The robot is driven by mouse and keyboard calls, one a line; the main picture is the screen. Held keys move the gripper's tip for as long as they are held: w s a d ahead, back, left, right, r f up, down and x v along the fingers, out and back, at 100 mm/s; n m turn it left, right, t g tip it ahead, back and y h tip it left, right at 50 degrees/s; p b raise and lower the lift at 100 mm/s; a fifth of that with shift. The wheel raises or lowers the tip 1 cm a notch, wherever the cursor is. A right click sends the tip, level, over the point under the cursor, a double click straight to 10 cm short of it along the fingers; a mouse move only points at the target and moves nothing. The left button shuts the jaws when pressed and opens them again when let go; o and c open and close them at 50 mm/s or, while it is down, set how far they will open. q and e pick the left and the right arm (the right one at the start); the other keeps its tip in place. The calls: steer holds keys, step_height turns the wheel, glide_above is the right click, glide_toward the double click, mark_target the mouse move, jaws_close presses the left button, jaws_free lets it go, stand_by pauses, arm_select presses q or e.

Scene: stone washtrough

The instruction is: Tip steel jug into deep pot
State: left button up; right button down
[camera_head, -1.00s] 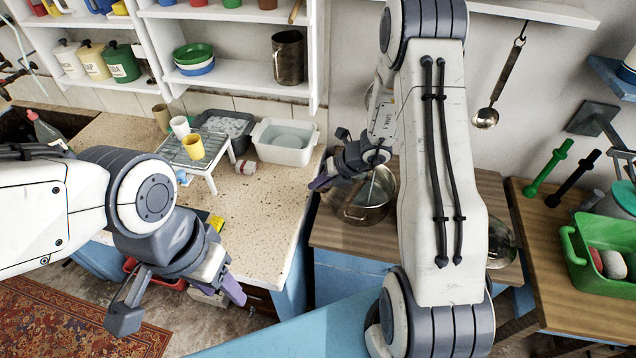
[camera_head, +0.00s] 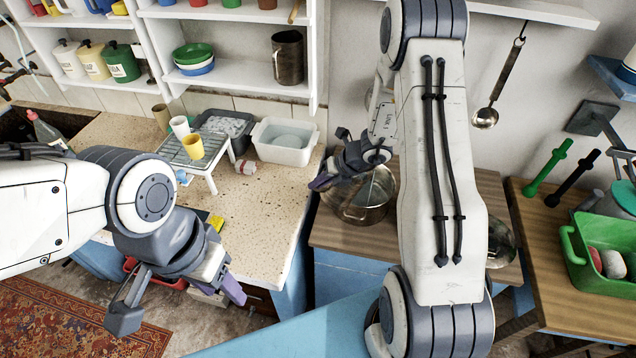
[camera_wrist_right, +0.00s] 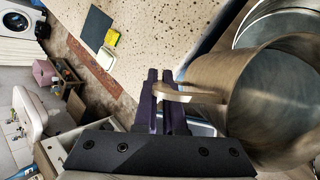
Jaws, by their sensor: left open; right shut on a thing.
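The steel jug (camera_wrist_right: 227,88) is in the right wrist view, a grey metal cylinder with its mouth toward the right. My right gripper (camera_wrist_right: 160,98) is shut on its handle (camera_wrist_right: 188,94). In the head view my right gripper (camera_head: 332,162) is at the left rim of the deep pot (camera_head: 362,214), a wide steel pot on the wooden counter. The held jug is hard to separate from the pot there, and my arm hides part of both. Its exact tilt cannot be told. My left gripper (camera_head: 180,303) is open and empty, low at the front left.
A speckled worktop (camera_head: 262,208) holds a white basin (camera_head: 285,141), a rack (camera_head: 198,152) with cups, and a fallen can (camera_head: 246,167). A dark metal tankard (camera_head: 288,57) stands on the wall shelf. A ladle (camera_head: 486,117) hangs at the back. A green tub (camera_head: 590,282) stands at the right.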

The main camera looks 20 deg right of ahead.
steer(key=shift+d+r+y+p, duration=0.45)
steer(key=shift+r+y+p, duration=0.4)
steer(key=shift+p, duration=0.3)
stand_by(2.9)
steer(key=shift+d+r+m+y+p, duration=0.4)
steer(key=shift+d+y+p, duration=0.15)
steer(key=shift+y, duration=0.2)
stand_by(3.2)
